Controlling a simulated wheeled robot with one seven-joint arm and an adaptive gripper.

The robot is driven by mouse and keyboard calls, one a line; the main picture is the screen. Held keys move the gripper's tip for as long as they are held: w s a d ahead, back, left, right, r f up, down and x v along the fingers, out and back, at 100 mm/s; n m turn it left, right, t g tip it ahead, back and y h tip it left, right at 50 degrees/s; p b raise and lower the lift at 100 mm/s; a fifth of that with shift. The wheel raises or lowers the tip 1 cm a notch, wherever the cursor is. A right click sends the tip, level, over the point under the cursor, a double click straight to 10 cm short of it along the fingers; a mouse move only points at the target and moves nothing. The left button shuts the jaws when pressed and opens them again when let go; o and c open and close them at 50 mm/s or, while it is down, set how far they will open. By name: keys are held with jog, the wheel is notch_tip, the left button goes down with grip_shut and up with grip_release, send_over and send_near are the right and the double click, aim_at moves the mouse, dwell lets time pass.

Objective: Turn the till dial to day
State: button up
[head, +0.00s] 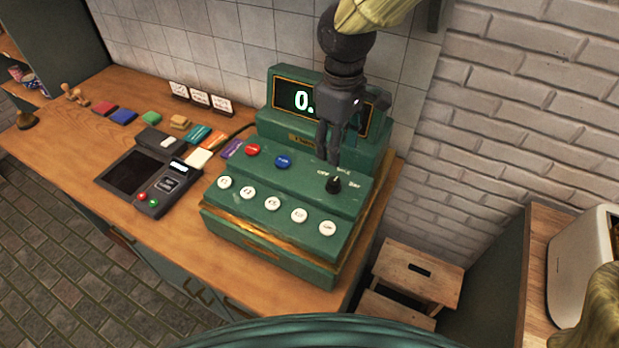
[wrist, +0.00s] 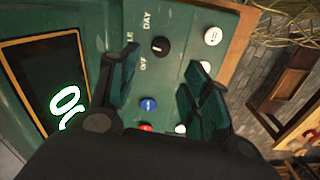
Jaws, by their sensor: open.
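The green till (head: 290,232) stands at the right end of the wooden counter. Its black till dial (head: 334,185) is on the right of the sloped top, with white labels around it, including OFF, one partly readable as SALE, and DAY. The dial also shows in the wrist view (wrist: 160,47), between the DAY and OFF labels. A small pale mark shows on it, but I cannot tell which label it points to. My gripper (head: 328,158) points down just above and behind the dial, open and empty. In the wrist view its fingers (wrist: 160,75) are spread, with the dial apart from them.
The till display (head: 300,98) rises behind my gripper. Red (head: 252,149) and blue (head: 283,161) buttons and a row of white keys share the top. A card terminal (head: 143,182) lies left. A wooden stool (head: 418,274) stands right of the counter.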

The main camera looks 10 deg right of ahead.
aim_at(334, 181)
jog(key=shift+s+f+p, duration=0.1)
jog(key=shift+f+p, duration=1.45)
jog(key=shift+f, duration=3.8)
jog(key=shift+c, duration=0.5)
jog(key=c, duration=0.9)
